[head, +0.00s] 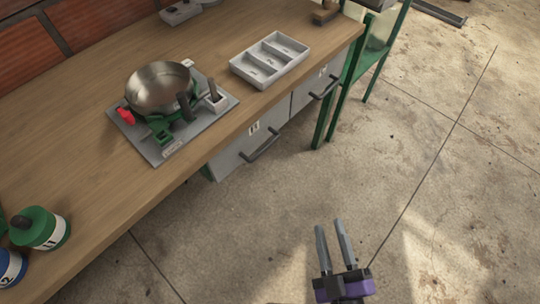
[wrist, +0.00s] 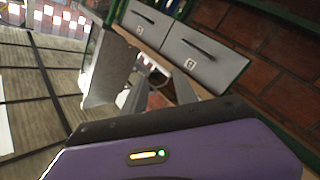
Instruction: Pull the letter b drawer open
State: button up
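Two grey drawers are set under the front edge of the wooden workbench, side by side. The nearer left drawer (head: 236,152) has a dark bar handle (head: 262,147) and a small white label (head: 254,127). The farther right drawer (head: 304,92) has a like handle (head: 325,87) and label. Both look shut. My gripper (head: 331,225) is open and empty, over the floor, apart from both drawers.
The bench top (head: 90,175) carries a metal bowl (head: 160,87) on a grey base, a white divided tray (head: 270,60) and a green-lidded container (head: 40,228). A green-framed stand (head: 365,60) is right of the drawers. The floor (head: 420,190) before the drawers is clear.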

jog(key=w+a+f+n+y+b, duration=0.3)
jog(key=w+a+f+n+b, duration=0.3)
jog(key=w, duration=0.5)
jog(key=n+y+b, duration=0.2)
jog(key=n+y, duration=0.1)
jog(key=n, duration=0.3)
send_near(265, 147)
jog(key=w, duration=0.1)
jog(key=x, duration=0.6)
jog(key=b+x, duration=0.1)
jog(key=x, duration=0.2)
jog(key=shift+s+a+f, duration=0.1)
jog(key=shift+a+f, duration=0.15)
grip_shut()
